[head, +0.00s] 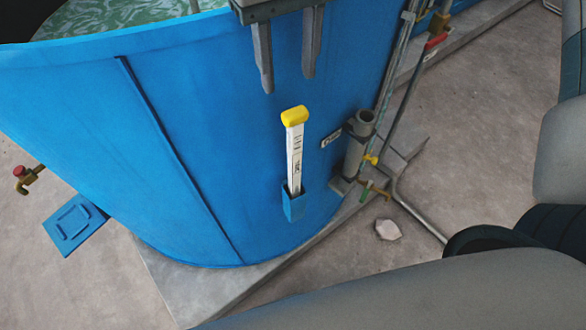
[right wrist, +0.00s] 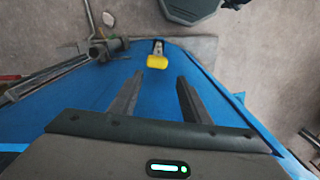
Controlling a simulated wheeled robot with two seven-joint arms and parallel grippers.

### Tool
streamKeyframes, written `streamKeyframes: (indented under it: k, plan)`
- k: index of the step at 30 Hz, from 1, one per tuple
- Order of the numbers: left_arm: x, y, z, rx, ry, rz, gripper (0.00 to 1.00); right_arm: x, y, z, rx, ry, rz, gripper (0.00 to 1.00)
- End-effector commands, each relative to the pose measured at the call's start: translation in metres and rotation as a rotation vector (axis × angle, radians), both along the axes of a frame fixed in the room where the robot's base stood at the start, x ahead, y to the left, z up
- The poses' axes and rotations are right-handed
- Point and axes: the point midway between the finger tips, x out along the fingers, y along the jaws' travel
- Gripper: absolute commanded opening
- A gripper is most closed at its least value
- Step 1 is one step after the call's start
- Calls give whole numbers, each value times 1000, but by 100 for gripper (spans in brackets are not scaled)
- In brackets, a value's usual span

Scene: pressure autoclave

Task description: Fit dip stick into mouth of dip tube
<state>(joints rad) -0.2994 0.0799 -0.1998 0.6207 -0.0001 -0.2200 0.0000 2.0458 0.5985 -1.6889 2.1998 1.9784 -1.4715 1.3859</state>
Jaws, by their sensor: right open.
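The dip stick (head: 295,150) is a white marked strip with a yellow cap (head: 295,115). It stands nearly upright in a small blue holder (head: 293,205) on the tank's side; its lower end is hidden. The dip tube (head: 354,157) is a grey upright pipe to the right, with its open mouth (head: 366,116) facing up. My right gripper (head: 288,83) is open and empty, above and apart from the yellow cap. In the right wrist view the cap (right wrist: 158,61) shows just beyond the open fingers (right wrist: 160,79). The left gripper is not in view.
The large blue tank (head: 220,120) holds greenish water (head: 125,17). Thin pipes and valves (head: 372,187) stand close to the dip tube. A pale stone-like lump (head: 388,230) lies on the floor. A blue plate (head: 74,223) lies at left.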

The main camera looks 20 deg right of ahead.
Motion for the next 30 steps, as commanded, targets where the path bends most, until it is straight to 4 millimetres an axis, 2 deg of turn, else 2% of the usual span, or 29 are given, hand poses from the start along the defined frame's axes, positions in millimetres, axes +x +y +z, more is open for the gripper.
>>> streamKeyframes:
  k: [9,14,20,30]
  plan:
    - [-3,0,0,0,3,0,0,0,0,-1,1,1,2,43]
    - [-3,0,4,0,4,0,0,0,0,-11,-1,3,2,43]
    - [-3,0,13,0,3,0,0,-1,0,-39,-2,4,3,43]
    - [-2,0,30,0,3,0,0,-1,-1,-99,-1,4,5,43]
